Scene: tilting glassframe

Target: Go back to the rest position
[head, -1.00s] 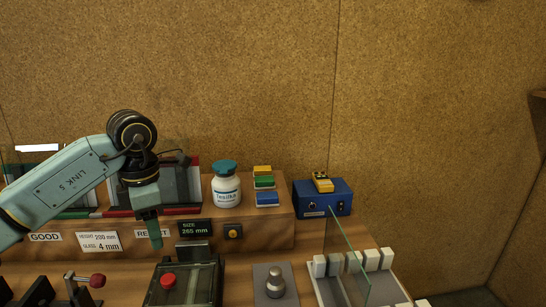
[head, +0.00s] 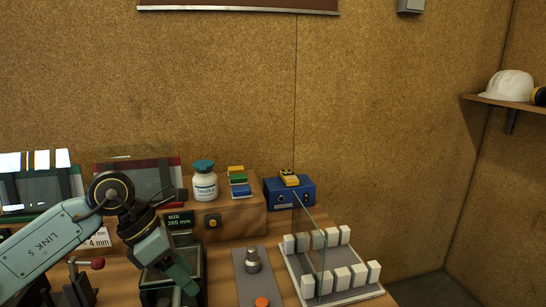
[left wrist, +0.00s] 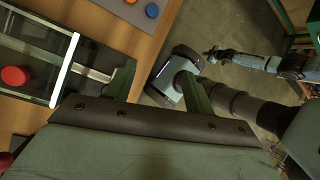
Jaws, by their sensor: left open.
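My left gripper (head: 182,272) hangs over the front of the bench, in front of the dark tilting fixture, and covers part of it. In the left wrist view the left gripper (left wrist: 158,88) has its two green fingers wide apart with nothing between them; the bench edge and floor lie beyond. Another arm of mine, seemingly the right, shows at the upper right of that view, its gripper end (left wrist: 213,54) small and unclear.
A clear glass pane (head: 311,235) stands among white blocks on a rack (head: 372,290). The framed fixture (left wrist: 35,55) has a red knob (left wrist: 15,77). A blue box (head: 289,193) and white bottle (head: 205,184) stand behind. Floor (left wrist: 235,40) beyond the bench edge looks clear.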

